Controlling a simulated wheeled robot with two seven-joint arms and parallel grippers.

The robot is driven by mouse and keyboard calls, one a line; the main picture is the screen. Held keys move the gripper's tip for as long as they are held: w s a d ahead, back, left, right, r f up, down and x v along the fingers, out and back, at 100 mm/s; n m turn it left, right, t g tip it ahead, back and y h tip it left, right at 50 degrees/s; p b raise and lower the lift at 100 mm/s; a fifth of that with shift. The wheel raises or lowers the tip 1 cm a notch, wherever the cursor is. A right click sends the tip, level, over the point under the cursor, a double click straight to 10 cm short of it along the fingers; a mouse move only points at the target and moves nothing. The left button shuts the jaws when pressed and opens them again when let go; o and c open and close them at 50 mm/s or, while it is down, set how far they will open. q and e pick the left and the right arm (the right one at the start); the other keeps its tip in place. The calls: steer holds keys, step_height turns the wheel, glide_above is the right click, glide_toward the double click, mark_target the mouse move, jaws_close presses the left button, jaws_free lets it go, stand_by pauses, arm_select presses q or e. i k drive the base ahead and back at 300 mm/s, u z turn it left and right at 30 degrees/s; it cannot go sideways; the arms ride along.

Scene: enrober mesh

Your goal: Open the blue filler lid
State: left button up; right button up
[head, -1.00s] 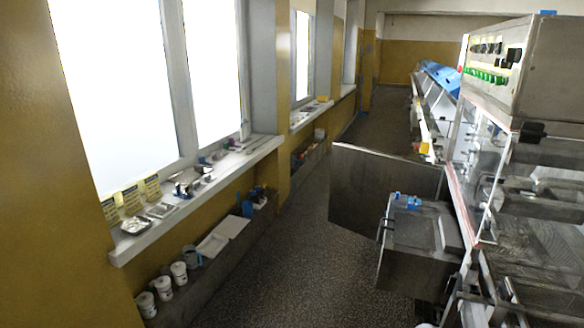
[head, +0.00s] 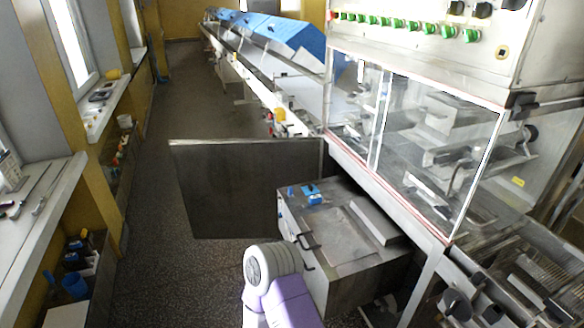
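A small blue lid-like part (head: 312,196) sits on the far left corner of the top of a steel tank (head: 345,270) in the head view. A smaller blue piece (head: 291,192) stands just left of it. The blue part is too small to tell whether it is open or shut. A purple and white link of one of my arms rises at the bottom centre, in front of the tank. Neither of my grippers shows.
A steel panel (head: 240,190) stands out into the aisle behind the tank. The glazed machine (head: 420,150) is on the right, with a conveyor under blue covers (head: 290,37) beyond. Window sills line the left. The dark floor (head: 150,270) between is clear.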

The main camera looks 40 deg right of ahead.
mark_target(309, 190)
steer(key=z, duration=0.75)
steer(key=i, duration=1.8)
steer(key=z, duration=0.75)
